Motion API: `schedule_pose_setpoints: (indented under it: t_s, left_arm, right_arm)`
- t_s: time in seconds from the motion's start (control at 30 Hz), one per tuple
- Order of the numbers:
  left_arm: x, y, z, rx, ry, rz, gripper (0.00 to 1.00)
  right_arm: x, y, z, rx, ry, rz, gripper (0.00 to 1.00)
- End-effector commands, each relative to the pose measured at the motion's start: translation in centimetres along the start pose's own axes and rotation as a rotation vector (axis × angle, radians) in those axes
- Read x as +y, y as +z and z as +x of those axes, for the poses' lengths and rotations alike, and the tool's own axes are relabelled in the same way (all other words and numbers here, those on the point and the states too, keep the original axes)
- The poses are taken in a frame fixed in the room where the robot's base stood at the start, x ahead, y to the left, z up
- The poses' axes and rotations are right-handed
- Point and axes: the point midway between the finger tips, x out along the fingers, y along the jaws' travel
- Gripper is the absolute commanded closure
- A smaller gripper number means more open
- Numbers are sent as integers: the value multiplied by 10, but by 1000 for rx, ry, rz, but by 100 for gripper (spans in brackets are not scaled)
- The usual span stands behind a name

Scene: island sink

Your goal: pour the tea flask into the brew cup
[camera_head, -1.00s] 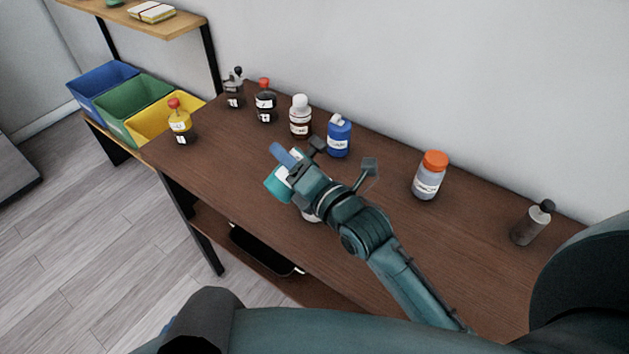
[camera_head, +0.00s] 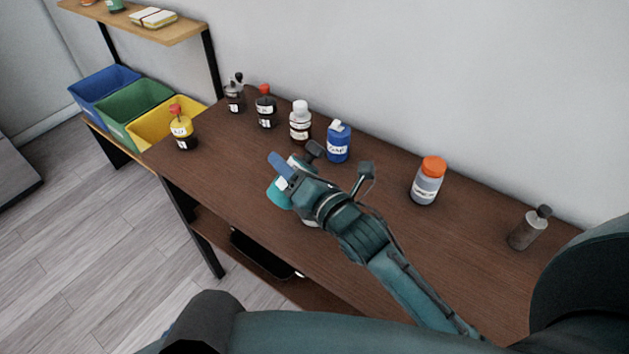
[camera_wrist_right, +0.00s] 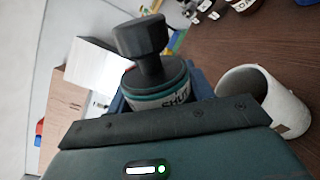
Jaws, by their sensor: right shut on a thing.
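My right gripper (camera_head: 285,178) is shut on the tea flask (camera_head: 279,193), a teal and white container, above the front part of the brown table. In the right wrist view the flask (camera_wrist_right: 160,84) has a dark knobbed top, a teal band and a partly hidden label. A white cup, likely the brew cup (camera_wrist_right: 265,98), stands close to the right of the flask there, its open mouth showing. In the head view only a pale bit of the cup (camera_head: 311,223) shows below my gripper. Whether flask and cup touch, I cannot tell. My left gripper is not in view.
Along the table's back stand several dark bottles, a white-capped bottle (camera_head: 300,122), a blue container (camera_head: 339,142), an orange-capped jar (camera_head: 428,182) and a grey bottle (camera_head: 529,228). The table's middle right is mostly clear.

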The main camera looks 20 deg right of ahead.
Motion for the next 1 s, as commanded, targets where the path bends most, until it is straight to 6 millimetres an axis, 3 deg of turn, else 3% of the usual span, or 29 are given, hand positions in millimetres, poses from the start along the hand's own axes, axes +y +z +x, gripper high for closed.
schedule_pose_setpoints:
  t_s: [0.27,0.6,1.0]
  left_arm:
    - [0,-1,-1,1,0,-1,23]
    - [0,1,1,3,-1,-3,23]
    - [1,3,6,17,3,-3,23]
  right_arm:
    - [-2,-6,0,-7,3,-125,74]
    - [5,-29,0,-22,2,-402,74]
    - [3,-46,0,-29,1,-543,74]
